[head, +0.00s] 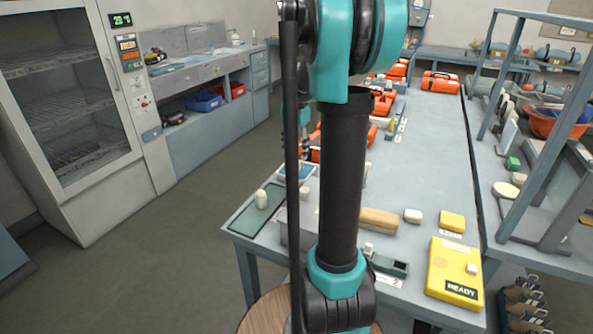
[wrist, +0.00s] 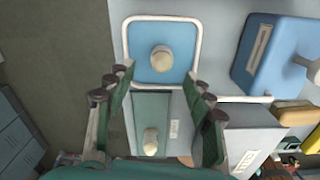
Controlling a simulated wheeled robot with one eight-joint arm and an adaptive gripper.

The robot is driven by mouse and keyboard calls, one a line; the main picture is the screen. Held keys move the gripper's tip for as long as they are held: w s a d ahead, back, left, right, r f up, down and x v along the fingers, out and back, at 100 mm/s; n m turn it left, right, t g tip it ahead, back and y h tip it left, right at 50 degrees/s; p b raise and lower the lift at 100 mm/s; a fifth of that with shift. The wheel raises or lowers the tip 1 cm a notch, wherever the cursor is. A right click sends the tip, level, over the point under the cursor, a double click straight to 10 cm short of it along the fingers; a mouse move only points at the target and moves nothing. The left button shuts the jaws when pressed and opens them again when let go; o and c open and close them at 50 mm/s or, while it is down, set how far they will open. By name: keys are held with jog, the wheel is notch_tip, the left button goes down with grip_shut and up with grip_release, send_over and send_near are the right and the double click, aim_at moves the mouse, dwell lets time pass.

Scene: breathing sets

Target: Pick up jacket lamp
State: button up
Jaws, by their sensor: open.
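In the wrist view my gripper (wrist: 160,84) is open, with nothing between its fingertips. A rounded cream knob-like piece (wrist: 161,59) sits in a blue tray with a white rim (wrist: 196,30), just beyond the fingertips. A second small cream piece (wrist: 151,140) lies on a green mat (wrist: 146,106), between the fingers and closer to the palm. I cannot tell which piece is the jacket lamp. In the head view a cream piece (head: 261,199) stands on the green mat (head: 246,222), and the blue tray (head: 297,172) is partly behind my arm, which hides my gripper.
A blue box (wrist: 270,55) stands right of the tray in the wrist view. On the grey table (head: 437,150) are a yellow READY case (head: 450,265), a tan block (head: 380,220) and orange packs (head: 440,82). A shelf rack stands at right; floor at left is clear.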

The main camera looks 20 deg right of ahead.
aim_at(296, 160)
jog(key=shift+d+f, duration=0.15)
jog(key=shift+f, duration=2.95)
grip_shut()
